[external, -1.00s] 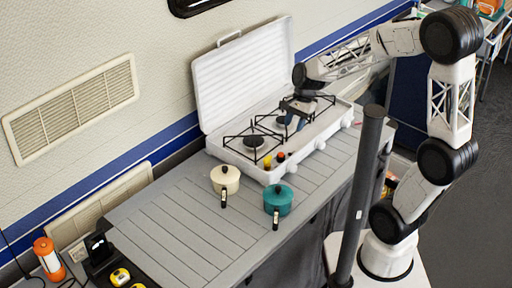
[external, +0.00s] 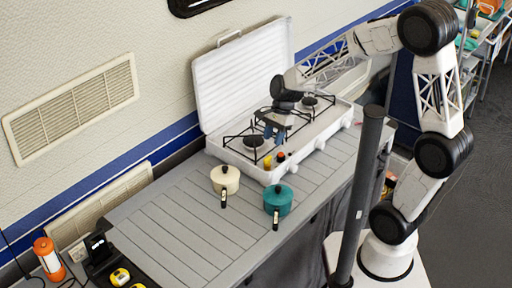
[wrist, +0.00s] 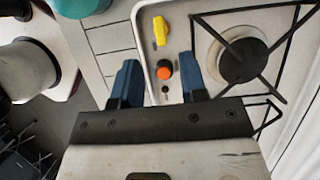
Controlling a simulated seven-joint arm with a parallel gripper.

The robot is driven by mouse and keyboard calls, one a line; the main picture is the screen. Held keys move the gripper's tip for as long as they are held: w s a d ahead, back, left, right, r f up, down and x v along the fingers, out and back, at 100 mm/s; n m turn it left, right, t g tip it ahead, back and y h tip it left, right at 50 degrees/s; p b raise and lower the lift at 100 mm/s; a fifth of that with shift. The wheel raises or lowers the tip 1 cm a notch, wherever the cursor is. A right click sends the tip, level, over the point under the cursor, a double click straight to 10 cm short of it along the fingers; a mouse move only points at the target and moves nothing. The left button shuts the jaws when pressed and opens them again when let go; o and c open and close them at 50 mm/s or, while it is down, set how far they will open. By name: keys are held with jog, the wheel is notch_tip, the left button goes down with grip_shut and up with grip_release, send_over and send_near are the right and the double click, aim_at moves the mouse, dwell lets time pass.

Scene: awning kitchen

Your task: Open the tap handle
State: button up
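The yellow tap handle (wrist: 160,31) stands on the near left edge of the white gas stove (external: 227,156). It also shows in the external view (external: 281,157), beside a black and orange knob (wrist: 164,70). In the wrist view my gripper (wrist: 158,78) is open, with its two blue fingers apart and nothing between them. The knob appears between the fingertips in that view, and the yellow handle lies beyond them. In the external view my gripper (external: 273,134) is above the stove's burners, behind the handle and apart from it.
The stove lid (external: 243,75) is raised at the back. Black pot supports and burners (wrist: 240,55) lie near my gripper. A cream pot (external: 225,179) and a teal pot (external: 278,199) stand on the slatted counter (external: 180,220) in front of the stove.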

aim_at(268, 157)
jog(key=shift+x, duration=3.7)
grip_shut()
